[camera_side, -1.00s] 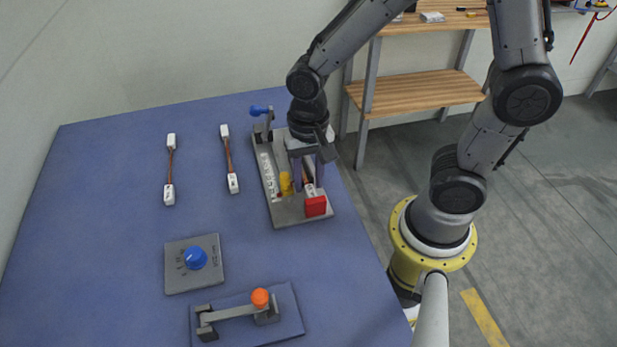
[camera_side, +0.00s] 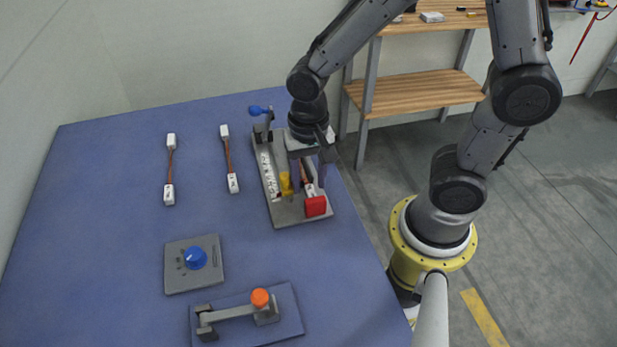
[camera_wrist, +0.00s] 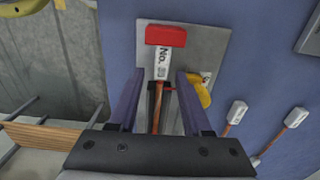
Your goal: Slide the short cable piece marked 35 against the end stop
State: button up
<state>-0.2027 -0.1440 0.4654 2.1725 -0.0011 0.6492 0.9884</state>
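The short cable piece (camera_wrist: 161,65) lies in the grey fixture (camera_side: 287,213). Its white end block carries "No." and a blurred number, and its brown cable runs back toward my gripper. The red end stop (camera_side: 315,206) stands at the fixture's near end; it also shows in the wrist view (camera_wrist: 166,36). There the white block reaches the red stop's edge; I cannot tell whether they truly touch. My gripper (camera_wrist: 160,76) is over the fixture, one finger on each side of the piece, with gaps to both. The far end of the piece is hidden by my gripper.
A yellow pointer (camera_side: 286,184) stands beside the piece on the fixture, and a blue-knobbed lever (camera_side: 261,110) at its far end.

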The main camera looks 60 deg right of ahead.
jog(key=shift+w+r, duration=0.1)
notch_tip(320, 180, up, 14)
jog(key=shift+f, duration=0.2)
dwell(0.4)
jog(key=shift+a, duration=0.1)
jog(key=c, duration=0.3)
jog(key=shift+s+a, duration=0.25)
jog(key=shift+s, duration=0.1)
jog(key=shift+f, duration=0.1)
notch_tip(320, 180, down, 14)
jog(key=shift+r, duration=0.1)
dwell(0.5)
